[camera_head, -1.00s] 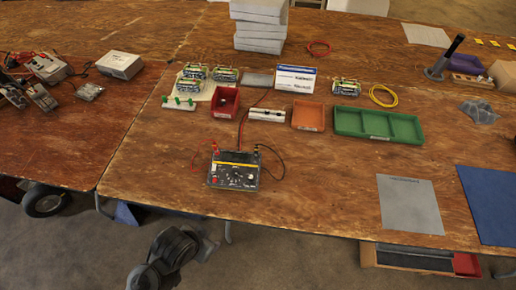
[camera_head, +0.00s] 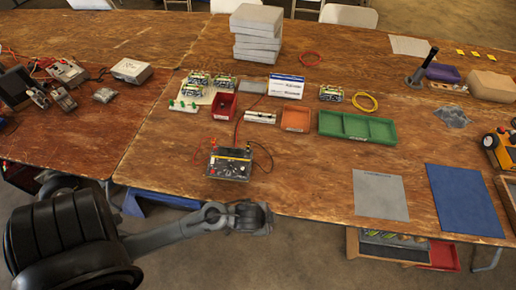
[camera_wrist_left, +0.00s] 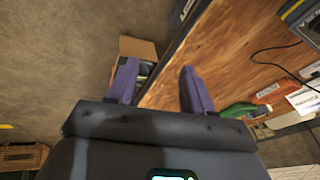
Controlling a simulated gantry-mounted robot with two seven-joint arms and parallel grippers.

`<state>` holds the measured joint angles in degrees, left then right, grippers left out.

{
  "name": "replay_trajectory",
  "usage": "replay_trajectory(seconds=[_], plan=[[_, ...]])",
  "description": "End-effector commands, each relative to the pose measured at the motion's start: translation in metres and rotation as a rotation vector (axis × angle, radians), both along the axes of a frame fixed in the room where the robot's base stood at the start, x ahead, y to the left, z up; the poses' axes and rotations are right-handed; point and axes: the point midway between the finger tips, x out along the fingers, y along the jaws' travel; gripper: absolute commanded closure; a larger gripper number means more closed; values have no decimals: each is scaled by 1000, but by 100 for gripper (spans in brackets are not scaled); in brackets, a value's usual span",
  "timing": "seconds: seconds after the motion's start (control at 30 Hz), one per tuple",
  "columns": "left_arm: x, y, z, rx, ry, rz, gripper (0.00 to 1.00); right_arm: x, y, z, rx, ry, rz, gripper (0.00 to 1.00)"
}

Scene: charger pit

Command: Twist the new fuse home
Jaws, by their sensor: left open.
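No fuse can be made out for certain. A small white block with dark parts (camera_head: 260,117) lies mid-table, between a red bin and an orange tray. A yellow-and-black meter (camera_head: 229,164) with red and black leads stands near the front edge. My left arm comes in from the left, its visible end in front of the table edge; the fingers are not distinct there. In the left wrist view, my left gripper (camera_wrist_left: 159,80) has its two purple fingers apart, nothing between them, over the table edge and floor. My right gripper is not in view.
Several small boards (camera_head: 222,83), a red bin (camera_head: 224,106), an orange tray (camera_head: 296,119) and a green divided tray (camera_head: 356,127) stand behind the meter. A grey mat (camera_head: 380,194) and a blue mat (camera_head: 464,200) lie at right. Bare wood separates meter and grey mat.

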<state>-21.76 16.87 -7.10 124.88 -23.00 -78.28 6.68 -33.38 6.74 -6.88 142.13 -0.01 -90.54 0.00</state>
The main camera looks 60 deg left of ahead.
Motion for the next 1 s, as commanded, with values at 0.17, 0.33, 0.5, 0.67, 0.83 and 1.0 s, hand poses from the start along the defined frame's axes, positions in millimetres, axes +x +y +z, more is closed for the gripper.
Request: replay_trajectory(seconds=[0.17,0.33,0.5,0.67,0.83,1.0], plan=[[27,21,15,68,9,-152,49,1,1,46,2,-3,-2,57],[49,63,32,121,66,-311,49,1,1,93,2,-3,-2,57],[57,132,63,126,196,-431,49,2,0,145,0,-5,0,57],[47,185,94,92,314,-465,49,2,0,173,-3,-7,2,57],[38,211,110,58,381,-468,49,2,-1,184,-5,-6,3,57],[35,217,103,47,398,-469,49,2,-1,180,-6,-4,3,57]])
